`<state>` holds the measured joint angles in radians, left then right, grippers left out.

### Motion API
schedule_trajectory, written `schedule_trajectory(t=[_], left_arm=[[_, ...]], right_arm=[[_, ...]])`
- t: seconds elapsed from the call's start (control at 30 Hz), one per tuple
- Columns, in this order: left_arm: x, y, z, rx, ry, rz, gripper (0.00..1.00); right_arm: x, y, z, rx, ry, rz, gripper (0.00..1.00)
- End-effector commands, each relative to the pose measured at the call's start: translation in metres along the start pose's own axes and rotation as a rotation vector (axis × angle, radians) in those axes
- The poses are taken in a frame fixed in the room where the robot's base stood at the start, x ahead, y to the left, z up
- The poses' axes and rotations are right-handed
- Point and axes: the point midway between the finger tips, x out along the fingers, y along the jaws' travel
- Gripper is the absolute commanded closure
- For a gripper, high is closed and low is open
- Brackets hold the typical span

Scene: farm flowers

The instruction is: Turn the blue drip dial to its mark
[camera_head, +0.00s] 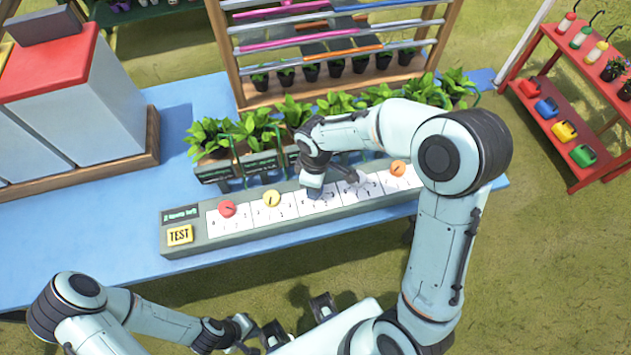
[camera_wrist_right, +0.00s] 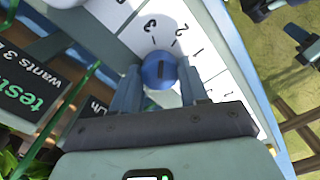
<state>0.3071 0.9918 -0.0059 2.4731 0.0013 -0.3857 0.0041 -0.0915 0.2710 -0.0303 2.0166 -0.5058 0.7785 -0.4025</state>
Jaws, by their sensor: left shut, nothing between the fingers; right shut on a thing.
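The blue drip dial (camera_wrist_right: 159,68) shows in the right wrist view on a white scale card (camera_wrist_right: 208,62) with printed numbers. A short dark line is visible on the dial. My right gripper (camera_wrist_right: 160,82) is shut on the dial, one finger on each side. In the head view my right gripper (camera_head: 316,182) is over the middle of the dial board (camera_head: 210,243) and hides the blue dial. My left gripper (camera_head: 258,333) is low in the head view, shut and empty, away from the board.
A red dial (camera_head: 227,208), a yellow dial (camera_head: 271,197) and an orange dial (camera_head: 398,168) sit on the same board. A yellow TEST plate (camera_head: 180,234) is at its left end. Potted plants (camera_head: 210,138) stand close behind. The blue table (camera_head: 60,265) is clear at the front left.

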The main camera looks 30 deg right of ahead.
Motion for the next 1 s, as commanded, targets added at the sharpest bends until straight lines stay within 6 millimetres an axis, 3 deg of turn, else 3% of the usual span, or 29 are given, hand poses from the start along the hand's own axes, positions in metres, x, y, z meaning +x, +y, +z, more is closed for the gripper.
schedule_trajectory(t=[0.4,1.0], left_arm=[[-0.0069,0.0032,-0.002,0.001,0.004,0.001,1.0],[-0.008,0.0037,-0.0024,0.002,0.004,0.001,1.0]], right_arm=[[-0.001,0.0007,0.0,-0.243,0.0,0.001,0.87],[-0.0007,0.0007,-0.0003,-0.303,0.001,0.003,0.87]])
